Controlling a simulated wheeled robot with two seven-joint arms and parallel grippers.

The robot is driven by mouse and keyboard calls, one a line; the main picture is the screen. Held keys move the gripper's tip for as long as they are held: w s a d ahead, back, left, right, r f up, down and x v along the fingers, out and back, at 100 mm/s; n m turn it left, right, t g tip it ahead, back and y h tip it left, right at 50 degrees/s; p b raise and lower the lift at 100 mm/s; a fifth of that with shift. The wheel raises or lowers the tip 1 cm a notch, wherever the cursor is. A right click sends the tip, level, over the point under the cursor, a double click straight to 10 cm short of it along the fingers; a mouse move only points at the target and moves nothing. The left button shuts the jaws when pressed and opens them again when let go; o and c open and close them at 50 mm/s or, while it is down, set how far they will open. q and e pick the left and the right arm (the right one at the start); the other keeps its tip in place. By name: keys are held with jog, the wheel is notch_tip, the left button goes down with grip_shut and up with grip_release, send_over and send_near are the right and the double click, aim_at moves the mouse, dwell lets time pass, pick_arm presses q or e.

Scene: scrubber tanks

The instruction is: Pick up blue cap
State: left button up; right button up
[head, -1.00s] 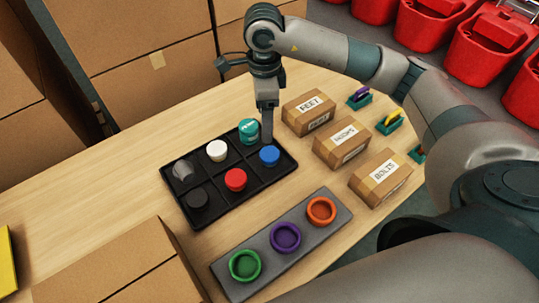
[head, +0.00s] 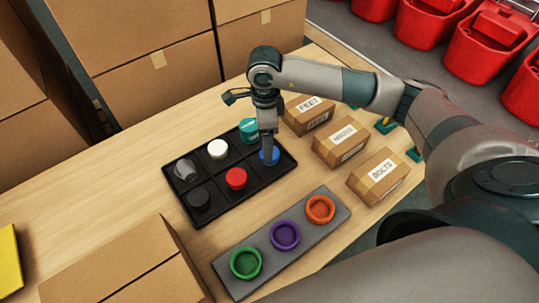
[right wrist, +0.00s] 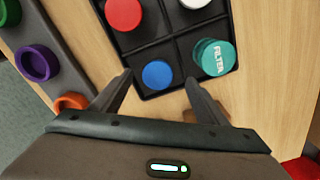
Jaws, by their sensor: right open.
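The blue cap (head: 270,157) sits in the right front compartment of the black tray (head: 222,212). In the head view my right gripper's finger partly hides it. In the right wrist view the blue cap (right wrist: 157,75) lies ahead of and between the two fingertips, apart from both. My right gripper (right wrist: 158,80) is open and empty, pointing down over the cap in the head view (head: 268,160). My left gripper is not in view.
The tray also holds a red cap (head: 236,178), a white cap (head: 218,149), a teal filter cap (head: 249,129), a grey piece (head: 185,169) and a black cap (head: 199,198). Labelled cardboard boxes (head: 340,144) stand close on the right. A grey ring holder (head: 266,272) lies in front.

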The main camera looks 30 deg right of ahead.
jog(key=shift+s+d+f, duration=0.1)
jog(key=shift+f, duration=0.2)
jog(key=f, duration=0.1)
jog(key=f+p, duration=0.1)
jog(key=f, duration=0.1)
jog(key=shift+s+d+p, duration=0.2)
jog(key=shift+s+p, duration=0.05)
jog(key=shift+p, duration=0.05)
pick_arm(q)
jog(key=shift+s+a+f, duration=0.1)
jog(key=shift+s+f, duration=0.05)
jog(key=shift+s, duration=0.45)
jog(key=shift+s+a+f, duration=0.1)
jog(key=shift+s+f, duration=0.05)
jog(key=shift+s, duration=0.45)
pick_arm(e)
jog(key=shift+f, duration=0.7)
jog(key=c, duration=1.1)
